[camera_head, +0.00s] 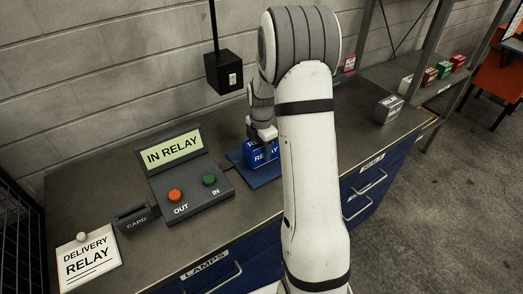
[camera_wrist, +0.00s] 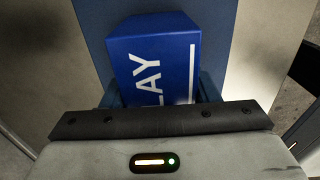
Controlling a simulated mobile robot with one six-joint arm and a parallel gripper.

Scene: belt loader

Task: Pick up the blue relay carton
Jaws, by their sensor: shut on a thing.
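The blue relay carton (camera_head: 262,153) has white lettering and sits at a blue mat (camera_head: 240,162) on the workbench, right of the control box. In the wrist view the carton (camera_wrist: 153,62) fills the middle, with "LAY" readable, over a blue strip (camera_wrist: 93,22). My gripper (camera_head: 266,140) is over the carton from above, its jaws shut on it. In the wrist view the gripper's dark front bar (camera_wrist: 160,120) hides the carton's near end. I cannot tell whether the carton touches the mat.
A control box (camera_head: 190,185) reads "IN RELAY", with red and green buttons. A card slot (camera_head: 136,220) and a delivery note (camera_head: 88,262) lie left. A grey relay box (camera_head: 389,109) stands right. A black box (camera_head: 224,73) hangs above. A shelf of small cartons (camera_head: 430,76) is behind.

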